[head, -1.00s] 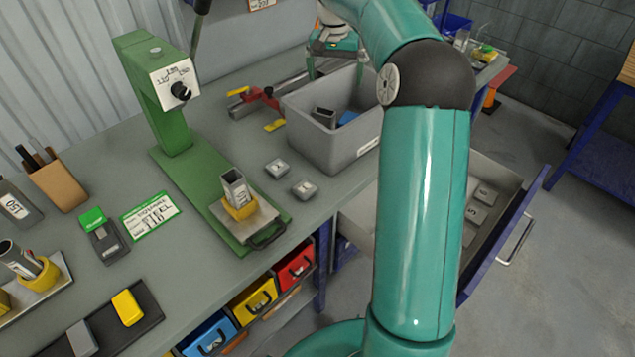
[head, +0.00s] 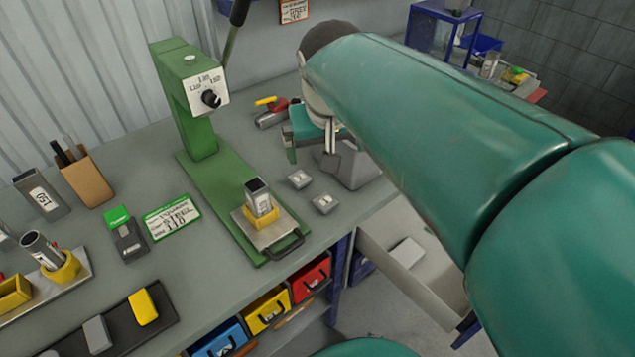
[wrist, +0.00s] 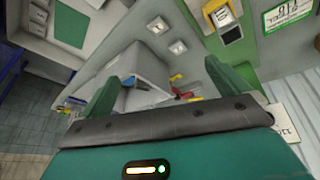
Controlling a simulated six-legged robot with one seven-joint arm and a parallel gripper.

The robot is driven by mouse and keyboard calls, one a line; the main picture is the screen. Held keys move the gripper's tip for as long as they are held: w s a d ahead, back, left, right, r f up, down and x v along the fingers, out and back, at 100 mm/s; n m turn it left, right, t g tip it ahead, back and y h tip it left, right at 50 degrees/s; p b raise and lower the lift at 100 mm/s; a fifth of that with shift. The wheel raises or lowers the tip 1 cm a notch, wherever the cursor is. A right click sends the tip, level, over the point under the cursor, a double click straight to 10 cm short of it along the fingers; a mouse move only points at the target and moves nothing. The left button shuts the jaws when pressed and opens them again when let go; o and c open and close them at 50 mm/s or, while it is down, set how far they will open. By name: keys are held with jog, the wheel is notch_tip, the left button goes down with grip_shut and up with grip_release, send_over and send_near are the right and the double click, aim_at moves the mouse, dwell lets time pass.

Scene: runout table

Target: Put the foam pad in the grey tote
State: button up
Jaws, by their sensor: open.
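The grey tote (head: 355,168) stands on the bench, mostly hidden behind my arm in the head view. In the wrist view the tote (wrist: 148,72) lies beyond the fingers, and its inside is partly visible. My gripper (head: 312,143) is over the tote's left side in the head view. In the wrist view its two green fingers (wrist: 165,80) are wide apart with nothing between them. I cannot tell for sure which thing is the foam pad. A yellow block (head: 143,307) and a grey block (head: 97,335) lie on a dark mat at the lower left.
A green press (head: 190,105) holds a metal piece in a yellow cup. Two small grey blocks (head: 299,180) lie between press and tote. An open drawer (head: 425,285) juts out below the bench, with a pale block (head: 407,252) in it.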

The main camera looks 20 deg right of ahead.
jog(key=s+a+f+n, duration=0.1)
jog(key=s+f, duration=0.1)
jog(key=s, duration=0.3)
jog(key=s+a+f+t+y, duration=0.1)
jog(key=s+f, duration=0.2)
jog(key=s, duration=0.2)
jog(key=shift+a+f+n, duration=0.25)
jog(key=shift+a+n, duration=0.15)
